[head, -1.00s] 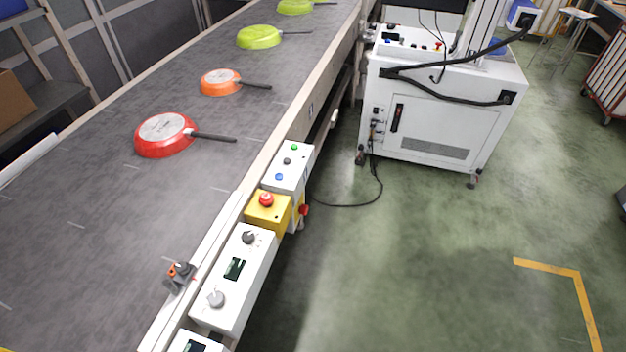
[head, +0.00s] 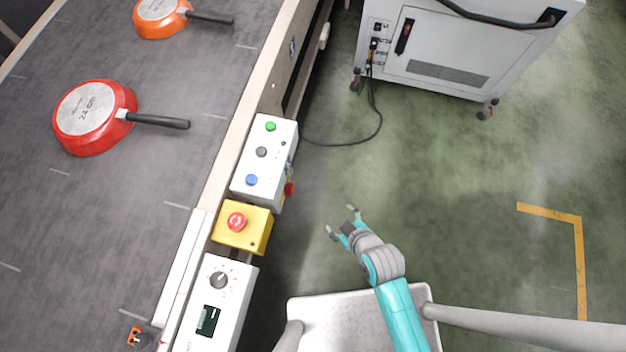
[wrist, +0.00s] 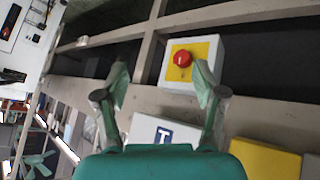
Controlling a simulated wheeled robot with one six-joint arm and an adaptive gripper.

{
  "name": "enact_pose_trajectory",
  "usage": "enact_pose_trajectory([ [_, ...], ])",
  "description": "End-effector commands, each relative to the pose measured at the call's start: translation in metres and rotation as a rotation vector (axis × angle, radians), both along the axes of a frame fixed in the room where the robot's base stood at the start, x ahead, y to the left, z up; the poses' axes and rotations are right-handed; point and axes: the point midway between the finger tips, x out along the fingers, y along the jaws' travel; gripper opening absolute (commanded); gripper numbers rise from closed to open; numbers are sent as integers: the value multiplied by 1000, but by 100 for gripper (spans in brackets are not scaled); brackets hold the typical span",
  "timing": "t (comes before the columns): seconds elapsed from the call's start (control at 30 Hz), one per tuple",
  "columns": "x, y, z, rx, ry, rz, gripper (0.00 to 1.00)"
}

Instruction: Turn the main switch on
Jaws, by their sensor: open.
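A red knob on a yellow plate, which looks like the main switch (wrist: 182,59), sits on a pale box in the wrist view. In the head view, a small red knob (head: 289,189) sticks out from the right side of the white button box (head: 268,150). My gripper (head: 340,220) is open and empty over the floor, to the right of the conveyor and apart from the knob. In the wrist view my gripper's fingers (wrist: 160,78) frame the knob, which lies beyond them, closer to the right finger. The knob's on or off position cannot be told.
A yellow box with a red emergency button (head: 236,221) and a white dial panel (head: 218,281) line the conveyor edge. Red (head: 95,117) and orange (head: 160,17) pans lie on the belt (head: 130,215). A white cabinet (head: 450,55) stands beyond.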

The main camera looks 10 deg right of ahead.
Motion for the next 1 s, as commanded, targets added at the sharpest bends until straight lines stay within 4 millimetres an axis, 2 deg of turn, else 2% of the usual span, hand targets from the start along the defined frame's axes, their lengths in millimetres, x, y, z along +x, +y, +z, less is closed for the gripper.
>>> enact_pose_trajectory([
  [0.03,18,11,-4,-19,21,50,70],
  [0.2,59,45,-12,-85,111,231,70],
  [0.4,94,79,-6,-144,196,420,70],
  [0.53,105,92,-1,-166,228,498,70],
  [0.73,111,100,-2,-177,246,540,70],
  [0.87,115,104,-16,-177,248,540,70],
  [1.0,121,112,-38,-177,249,539,70],
])
